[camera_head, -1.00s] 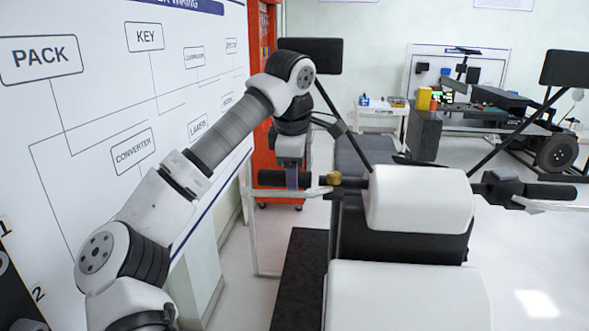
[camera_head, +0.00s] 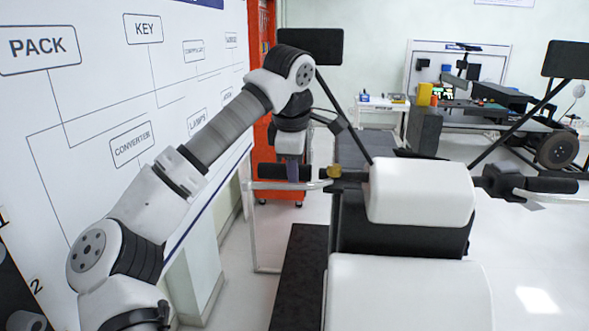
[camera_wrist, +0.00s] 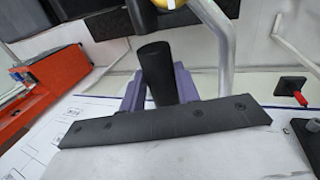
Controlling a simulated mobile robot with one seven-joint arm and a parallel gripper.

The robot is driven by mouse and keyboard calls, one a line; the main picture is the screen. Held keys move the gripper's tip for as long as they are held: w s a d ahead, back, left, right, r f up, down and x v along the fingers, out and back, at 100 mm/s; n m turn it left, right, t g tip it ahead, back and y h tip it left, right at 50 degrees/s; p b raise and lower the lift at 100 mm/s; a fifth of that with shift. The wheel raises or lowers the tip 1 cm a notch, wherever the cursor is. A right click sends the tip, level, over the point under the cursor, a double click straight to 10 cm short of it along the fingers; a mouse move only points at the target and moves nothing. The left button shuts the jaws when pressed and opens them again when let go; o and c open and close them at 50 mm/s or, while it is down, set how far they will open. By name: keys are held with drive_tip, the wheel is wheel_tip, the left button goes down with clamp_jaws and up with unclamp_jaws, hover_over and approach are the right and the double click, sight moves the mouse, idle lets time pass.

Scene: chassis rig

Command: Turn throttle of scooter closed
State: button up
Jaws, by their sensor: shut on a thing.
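The scooter (camera_head: 420,190) has a white front and a handlebar with a black grip at each end. My gripper (camera_head: 292,171) is at the left black grip (camera_head: 268,171), shut on it from above. In the wrist view the grip (camera_wrist: 156,68) is a black cylinder standing between my purple fingers (camera_wrist: 158,92), one on each side. A silver lever (camera_head: 318,184) runs in front of the grip, and in the wrist view it passes right of the fingers (camera_wrist: 226,50). A yellow piece (camera_head: 332,172) sits at the grip's inner end. The right grip (camera_head: 552,185) is free. The grip's turn angle cannot be told.
A black mirror (camera_head: 311,45) stands behind my wrist on a thin stalk (camera_head: 342,118). A white wiring board (camera_head: 60,110) stands close along the left of my arm. A red cabinet (camera_head: 265,150) is behind the gripper. Open floor lies right of the scooter.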

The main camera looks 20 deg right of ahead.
drive_tip(key=t+b, duration=0.1)
drive_tip(key=b, duration=0.1)
drive_tip(key=t+b, duration=0.1)
drive_tip(key=b, duration=0.1)
drive_tip(key=f+t+h+b, duration=0.1)
drive_tip(key=b, duration=0.1)
drive_tip(key=shift+s+a, duration=0.15)
drive_tip(key=shift+s, duration=0.1)
drive_tip(key=t+b, duration=0.1)
drive_tip(key=b, duration=0.1)
drive_tip(key=shift+s+h+b, duration=0.1)
drive_tip(key=shift+h+b, duration=0.3)
drive_tip(key=shift+r+t+b, duration=0.15)
drive_tip(key=shift+t+b, duration=0.25)
drive_tip(key=shift+b, duration=0.05)
drive_tip(key=shift+r, duration=0.15)
drive_tip(key=o, duration=1)
drive_tip(key=shift+c, duration=0.2)
